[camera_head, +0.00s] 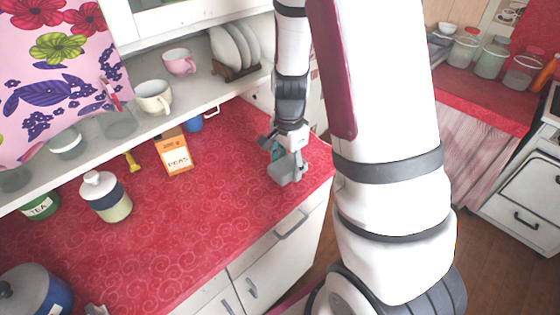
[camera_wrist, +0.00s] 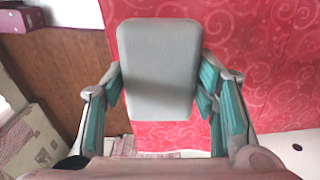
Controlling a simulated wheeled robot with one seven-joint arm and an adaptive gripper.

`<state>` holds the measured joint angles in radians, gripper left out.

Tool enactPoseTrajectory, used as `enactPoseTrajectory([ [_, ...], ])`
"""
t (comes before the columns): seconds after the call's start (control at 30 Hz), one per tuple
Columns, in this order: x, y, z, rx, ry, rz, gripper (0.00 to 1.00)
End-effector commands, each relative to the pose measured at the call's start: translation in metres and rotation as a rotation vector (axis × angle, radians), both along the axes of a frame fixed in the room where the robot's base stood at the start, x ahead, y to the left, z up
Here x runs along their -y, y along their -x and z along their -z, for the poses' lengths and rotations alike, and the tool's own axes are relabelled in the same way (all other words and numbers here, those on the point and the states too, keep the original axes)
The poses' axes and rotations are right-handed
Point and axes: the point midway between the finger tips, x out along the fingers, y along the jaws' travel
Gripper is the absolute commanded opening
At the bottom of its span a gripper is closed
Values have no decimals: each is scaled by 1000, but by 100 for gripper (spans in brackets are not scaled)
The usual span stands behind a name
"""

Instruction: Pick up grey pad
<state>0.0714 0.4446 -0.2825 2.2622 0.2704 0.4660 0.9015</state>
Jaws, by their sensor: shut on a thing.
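The grey pad (camera_wrist: 159,68) is a flat rounded rectangle, held between the two fingers of my gripper (camera_wrist: 160,85) in the wrist view. In the head view the grey pad (camera_head: 286,170) shows at the end of my gripper (camera_head: 284,158), over the right end of the red counter (camera_head: 230,215). My gripper is shut on the pad's two long sides. I cannot tell for sure whether the pad is clear of the counter or touches it.
An orange peas box (camera_head: 174,152), a lidded jar (camera_head: 106,196) and a blue pot (camera_head: 36,291) stand on the counter to the left. A shelf with a cream cup (camera_head: 154,96) and a pink cup (camera_head: 179,62) hangs behind. The counter's middle is clear.

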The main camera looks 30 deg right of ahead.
Motion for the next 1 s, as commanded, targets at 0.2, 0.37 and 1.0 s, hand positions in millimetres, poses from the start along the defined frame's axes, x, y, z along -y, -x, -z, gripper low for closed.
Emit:
enactPoseTrajectory([
  [0.2,1,58,-6,2,0,4,34],
  [0.37,1,92,-9,2,0,1,34],
  [1.0,2,126,-12,1,1,-1,34],
])
